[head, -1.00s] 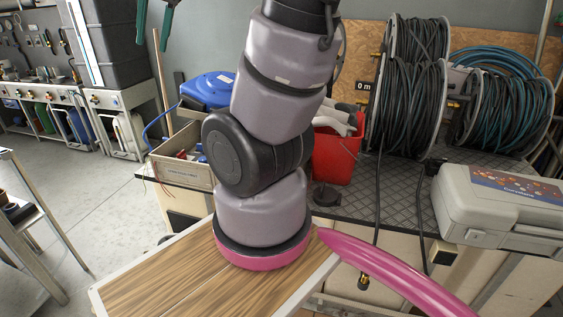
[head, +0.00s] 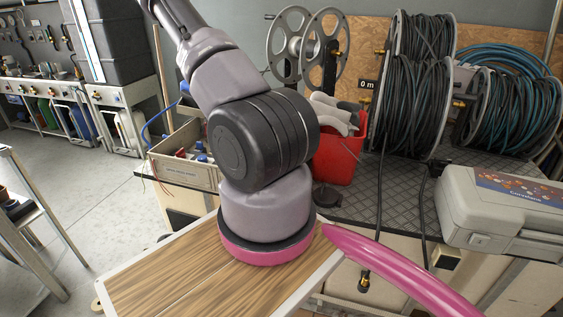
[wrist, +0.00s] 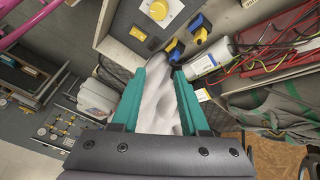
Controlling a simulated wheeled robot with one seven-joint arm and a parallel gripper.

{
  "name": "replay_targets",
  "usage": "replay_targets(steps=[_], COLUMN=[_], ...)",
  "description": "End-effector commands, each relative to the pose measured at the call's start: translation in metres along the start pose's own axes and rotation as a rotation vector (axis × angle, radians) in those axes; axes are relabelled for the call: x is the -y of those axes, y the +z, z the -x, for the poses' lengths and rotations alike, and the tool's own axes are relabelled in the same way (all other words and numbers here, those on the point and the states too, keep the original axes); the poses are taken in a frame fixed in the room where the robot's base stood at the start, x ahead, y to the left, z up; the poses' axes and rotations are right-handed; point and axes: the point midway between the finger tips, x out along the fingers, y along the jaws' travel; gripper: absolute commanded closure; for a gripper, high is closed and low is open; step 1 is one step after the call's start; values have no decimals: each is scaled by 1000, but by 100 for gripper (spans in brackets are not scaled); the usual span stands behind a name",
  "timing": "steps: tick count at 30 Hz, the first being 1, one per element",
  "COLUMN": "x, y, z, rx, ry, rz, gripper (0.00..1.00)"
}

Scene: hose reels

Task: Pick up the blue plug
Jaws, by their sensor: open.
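In the wrist view my gripper (wrist: 167,71) is open, its two teal fingers apart. Grey-white gloves (wrist: 160,105) show behind the gap between the fingers; I cannot tell any contact. Just beyond the fingertips are two blue pieces with yellow parts, which look like plugs: one blue plug (wrist: 175,50) is nearer the tips, and another (wrist: 200,24) is a little farther up and right. I cannot tell which is the task's plug. In the head view small blue items (head: 201,158) sit in an open crate (head: 187,176). My gripper is outside the head view.
A red bucket (head: 339,156) holding gloves stands right of the crate. Hose reels (head: 410,100), an empty reel (head: 287,53) and a grey case (head: 495,215) share the bench. A white bottle (wrist: 208,60) and red and black cables (wrist: 268,45) lie near the plugs.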

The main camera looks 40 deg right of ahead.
Motion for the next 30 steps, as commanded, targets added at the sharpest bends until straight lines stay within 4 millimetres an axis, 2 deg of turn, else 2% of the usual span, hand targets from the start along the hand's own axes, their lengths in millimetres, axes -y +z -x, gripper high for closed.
replay_targets(steps=[1,3,9,12,15,18,30], x=[12,24,50,57,61,63,56], y=[-2,-6,-17,-19,-21,-22,-42], z=[-27,-58,-141,-174,-196,-210,-247], rx=[-62,-143,-377,-472,-542,-582,-602], ry=[30,58,90,86,75,65,64], rz=[-46,-116,-282,-337,-374,-395,-406], gripper=[56,56,56,56,56,56,56])
